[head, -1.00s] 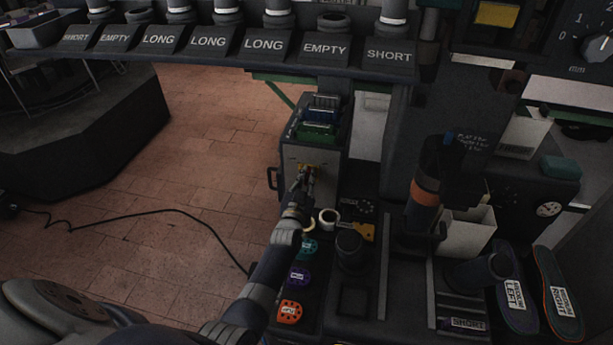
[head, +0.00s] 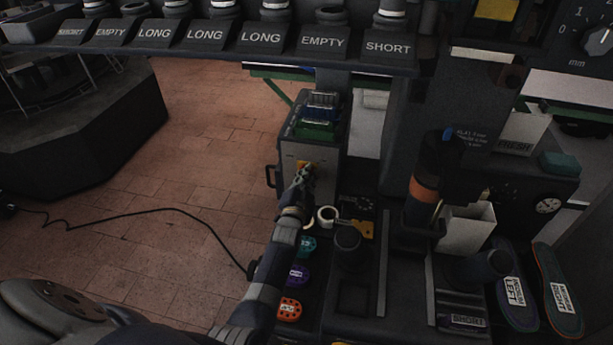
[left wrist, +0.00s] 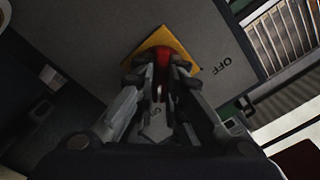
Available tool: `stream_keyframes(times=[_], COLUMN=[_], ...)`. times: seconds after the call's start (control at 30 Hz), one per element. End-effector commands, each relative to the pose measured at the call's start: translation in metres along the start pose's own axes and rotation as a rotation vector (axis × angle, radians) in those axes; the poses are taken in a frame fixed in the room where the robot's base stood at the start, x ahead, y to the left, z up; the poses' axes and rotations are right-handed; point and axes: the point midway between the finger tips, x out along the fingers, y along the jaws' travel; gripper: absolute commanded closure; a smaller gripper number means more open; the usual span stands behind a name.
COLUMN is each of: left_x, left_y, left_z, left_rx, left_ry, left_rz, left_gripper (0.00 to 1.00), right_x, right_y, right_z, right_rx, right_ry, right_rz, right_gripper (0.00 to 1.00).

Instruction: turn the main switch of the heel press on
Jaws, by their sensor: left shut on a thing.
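The main switch is a red handle (left wrist: 161,58) on a yellow plate (left wrist: 187,55), mounted on the front of a grey box (head: 296,153). In the left wrist view the word OFF stands on the box to the right of the plate. My left gripper (left wrist: 160,72) is shut on the red handle, its fingers on either side of it. In the head view this gripper (head: 305,172) is in front of the yellow plate (head: 302,165) and hides most of the switch. The handle's exact angle is hard to tell. My right gripper is not in view.
Blue and green connectors (head: 318,120) sit on top of the box. A white ring (head: 327,216), a dark cylinder (head: 347,242) and coloured pucks (head: 296,275) stand on the bench close to my left arm. A labelled rack (head: 260,38) hangs above. Open floor lies left.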

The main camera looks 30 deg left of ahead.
Motion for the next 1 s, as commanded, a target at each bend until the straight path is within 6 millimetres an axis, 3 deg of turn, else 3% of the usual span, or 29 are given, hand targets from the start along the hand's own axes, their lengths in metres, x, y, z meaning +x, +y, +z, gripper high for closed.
stream_keyframes(times=[0.47, 0.5, 0.57, 1.0], left_x=[-0.0006, -0.0006, -0.0005, -0.0055], left_y=[0.0014, 0.0014, 0.0013, 0.0013], left_z=[0.0009, 0.0009, 0.0009, 0.0008], left_rx=[0.015, 0.015, 0.014, 0.012], left_ry=[-0.002, -0.002, -0.002, -0.001], left_rz=[0.003, 0.003, 0.003, 0.002], left_gripper=[1.0, 0.81, 0.69, 0.69], right_x=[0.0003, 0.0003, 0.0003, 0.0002], right_y=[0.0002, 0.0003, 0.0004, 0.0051], right_z=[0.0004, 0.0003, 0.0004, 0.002], right_rx=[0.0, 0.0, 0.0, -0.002], right_ry=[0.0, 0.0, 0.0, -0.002], right_rz=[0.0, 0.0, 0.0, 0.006], right_gripper=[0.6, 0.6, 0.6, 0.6])
